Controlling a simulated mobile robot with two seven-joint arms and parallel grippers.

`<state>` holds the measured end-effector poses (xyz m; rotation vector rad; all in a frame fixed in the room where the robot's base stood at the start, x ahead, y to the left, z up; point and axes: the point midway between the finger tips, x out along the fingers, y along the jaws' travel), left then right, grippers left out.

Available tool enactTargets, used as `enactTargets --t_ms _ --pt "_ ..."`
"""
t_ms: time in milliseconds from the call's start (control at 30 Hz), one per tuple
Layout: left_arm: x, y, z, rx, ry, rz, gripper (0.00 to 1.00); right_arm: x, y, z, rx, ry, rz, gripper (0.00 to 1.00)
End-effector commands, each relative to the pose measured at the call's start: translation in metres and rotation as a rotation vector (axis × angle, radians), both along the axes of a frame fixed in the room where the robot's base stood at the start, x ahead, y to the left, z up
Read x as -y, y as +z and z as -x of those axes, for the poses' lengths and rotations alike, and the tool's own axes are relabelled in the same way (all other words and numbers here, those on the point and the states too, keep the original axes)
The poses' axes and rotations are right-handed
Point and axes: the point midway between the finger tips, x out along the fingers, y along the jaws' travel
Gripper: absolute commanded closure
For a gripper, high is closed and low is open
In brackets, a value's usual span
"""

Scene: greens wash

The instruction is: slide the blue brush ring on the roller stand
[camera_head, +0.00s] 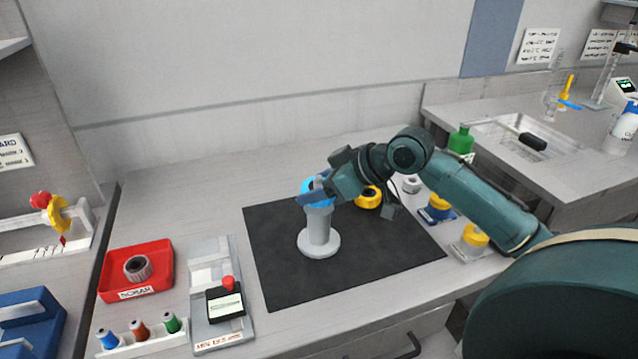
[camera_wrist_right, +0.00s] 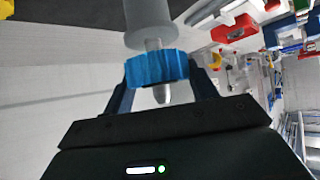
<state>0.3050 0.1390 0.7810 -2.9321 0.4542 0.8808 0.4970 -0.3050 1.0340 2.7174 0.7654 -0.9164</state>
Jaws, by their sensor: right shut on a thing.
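The grey roller stand (camera_head: 319,232) stands upright on the black mat, with a round base and a thick column. The blue brush ring (camera_head: 308,185) is at its top. In the right wrist view the blue ring (camera_wrist_right: 157,69) is around the thin pin of the stand (camera_wrist_right: 160,94), whose tip sticks out past the ring. The ring sits close to the wider column; whether it touches the shoulder I cannot tell. My right gripper (camera_head: 314,191) is shut on the blue ring, one finger on each side. My left gripper is not in view.
A yellow ring (camera_head: 367,198) lies on the black mat (camera_head: 285,277), behind my right gripper. A red tray (camera_head: 110,290) with a grey ring stands at left, beside a scale-like device (camera_head: 225,305). Yellow-topped holders stand right of the mat. The mat's front is clear.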

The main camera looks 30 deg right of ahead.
Motion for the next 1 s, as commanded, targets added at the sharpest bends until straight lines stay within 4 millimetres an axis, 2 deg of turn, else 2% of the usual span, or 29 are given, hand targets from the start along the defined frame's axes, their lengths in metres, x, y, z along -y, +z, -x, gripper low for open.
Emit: enactTargets --t_ms 700,733,1000 --pt "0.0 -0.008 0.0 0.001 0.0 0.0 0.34 0.0 -0.018 0.0 0.0 0.0 0.0 0.65" --pt "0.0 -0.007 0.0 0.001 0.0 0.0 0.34 0.0 -0.018 0.0 0.0 0.0 0.0 0.4" --pt "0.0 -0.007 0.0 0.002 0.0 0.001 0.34 0.0 -0.017 0.0 0.0 0.0 0.0 0.18"
